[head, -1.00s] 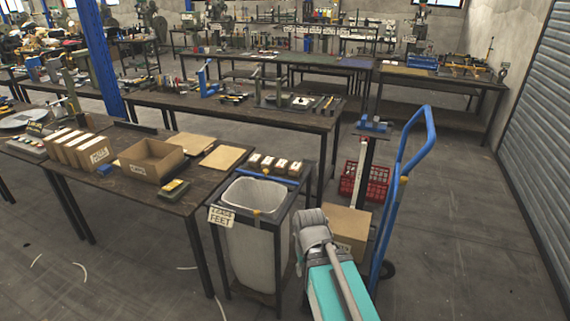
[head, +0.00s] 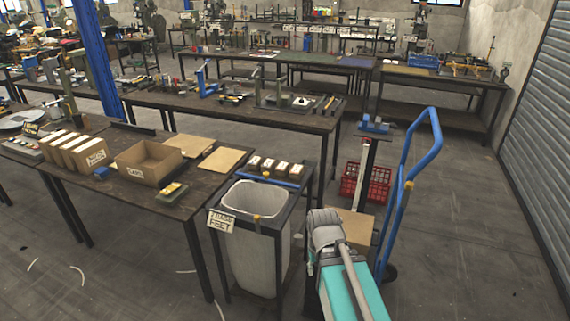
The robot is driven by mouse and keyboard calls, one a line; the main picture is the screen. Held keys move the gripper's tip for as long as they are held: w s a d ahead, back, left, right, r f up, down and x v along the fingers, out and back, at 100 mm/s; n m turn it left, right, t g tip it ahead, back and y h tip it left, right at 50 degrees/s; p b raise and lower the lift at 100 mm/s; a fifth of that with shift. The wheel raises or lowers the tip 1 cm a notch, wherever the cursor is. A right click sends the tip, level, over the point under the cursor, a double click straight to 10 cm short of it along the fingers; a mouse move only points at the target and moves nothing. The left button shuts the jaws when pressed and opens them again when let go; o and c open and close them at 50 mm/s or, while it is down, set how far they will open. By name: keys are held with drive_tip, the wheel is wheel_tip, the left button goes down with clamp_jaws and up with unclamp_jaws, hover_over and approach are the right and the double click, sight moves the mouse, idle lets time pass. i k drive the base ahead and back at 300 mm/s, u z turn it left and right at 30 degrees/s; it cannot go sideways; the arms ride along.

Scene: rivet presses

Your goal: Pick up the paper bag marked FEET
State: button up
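A sign reading FEET (head: 221,221) hangs on the front left corner of a dark metal stand. A large pale bag or liner (head: 255,245) hangs open inside this stand. Several small brown packets with white tops (head: 267,165) stand in a row at the stand's back edge; their marks are too small to read. On the table to the left, a row of larger brown bags (head: 92,157) stands, the front one with a white label I cannot read surely. My teal and grey arm shows at the lower middle, right of the stand. My gripper is not visible.
An open cardboard box (head: 150,163) and flat brown sheets (head: 222,159) lie on the dark table (head: 120,195). A blue hand truck (head: 407,185) stands right of my arm, with a carton (head: 355,224) and red crate (head: 375,185) near it. Floor at right is clear.

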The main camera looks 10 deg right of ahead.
sight(269, 165)
drive_tip(key=i, duration=0.9)
drive_tip(key=u, duration=0.05)
